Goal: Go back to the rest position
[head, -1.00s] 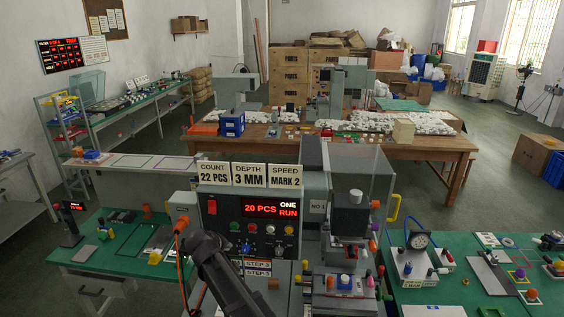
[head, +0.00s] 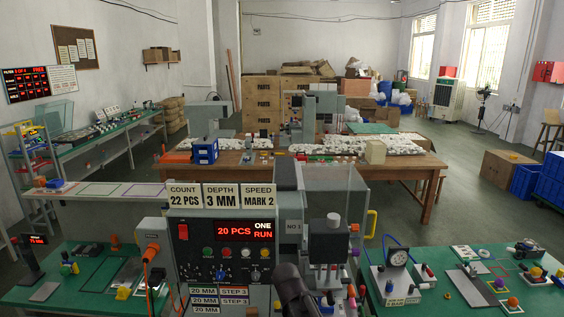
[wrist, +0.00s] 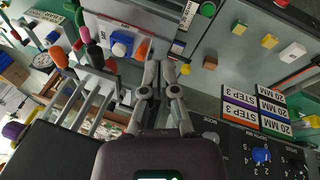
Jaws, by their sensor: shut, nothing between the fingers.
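My gripper (wrist: 160,70) shows in the wrist view with its two fingers close together and nothing between them. It hangs over the machine, and the labels there appear upside down. The pad printer's control box (head: 182,262) stands in front of me in the head view, with a lit red display (head: 244,231) reading 20 PCS, ONE RUN. My dark arm crosses the lower middle of the head view, just right of the control box. The fingers cannot be made out there.
The printing head (head: 331,243) stands right of the control box. A green bench (head: 420,297) with a dial gauge (head: 396,257) is at the right, another green bench (head: 65,290) at the left. A wooden table (head: 425,165) stands behind. Open floor (head: 465,205) lies at the back right.

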